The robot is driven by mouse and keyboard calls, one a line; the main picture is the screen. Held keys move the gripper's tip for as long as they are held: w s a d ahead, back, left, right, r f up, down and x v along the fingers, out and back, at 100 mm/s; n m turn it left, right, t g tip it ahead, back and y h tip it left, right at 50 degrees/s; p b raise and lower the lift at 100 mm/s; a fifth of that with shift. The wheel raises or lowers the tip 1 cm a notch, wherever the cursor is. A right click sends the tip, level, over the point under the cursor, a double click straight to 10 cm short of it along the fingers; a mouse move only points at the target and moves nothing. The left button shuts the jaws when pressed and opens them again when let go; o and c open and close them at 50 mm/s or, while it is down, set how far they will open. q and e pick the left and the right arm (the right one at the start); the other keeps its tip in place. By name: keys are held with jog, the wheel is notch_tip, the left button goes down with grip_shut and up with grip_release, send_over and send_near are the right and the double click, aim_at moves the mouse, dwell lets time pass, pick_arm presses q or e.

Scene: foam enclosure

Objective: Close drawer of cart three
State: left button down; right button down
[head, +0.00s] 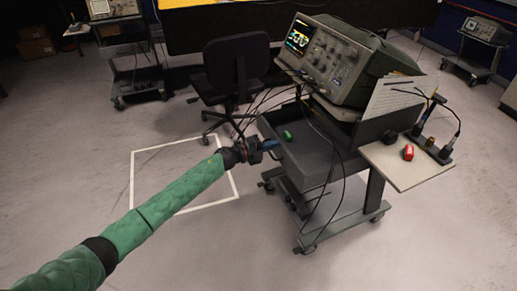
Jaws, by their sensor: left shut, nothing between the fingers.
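The cart (375,190) stands right of centre with a large oscilloscope on top. Its dark grey drawer (312,155) is pulled out toward the left and open at the top. A small green object (287,135) lies inside the drawer. My left gripper (274,145) reaches in from the left on a green-sleeved arm. It is shut and empty, at the drawer's left front side. I cannot tell whether it touches the drawer front. My right gripper is not in view.
The oscilloscope (335,60) has cables hanging past the drawer. A side shelf (405,168) holds a red object (408,152) and a soldering stand (432,148). An office chair (237,70) stands behind. The floor at left, with a white marked square (133,180), is clear.

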pick_arm(q)
jog(key=b+x, duration=0.1)
jog(key=x, duration=1)
jog(key=shift+w+d, duration=0.1)
jog(key=shift+r, duration=0.25)
jog(key=shift+d+r, duration=0.1)
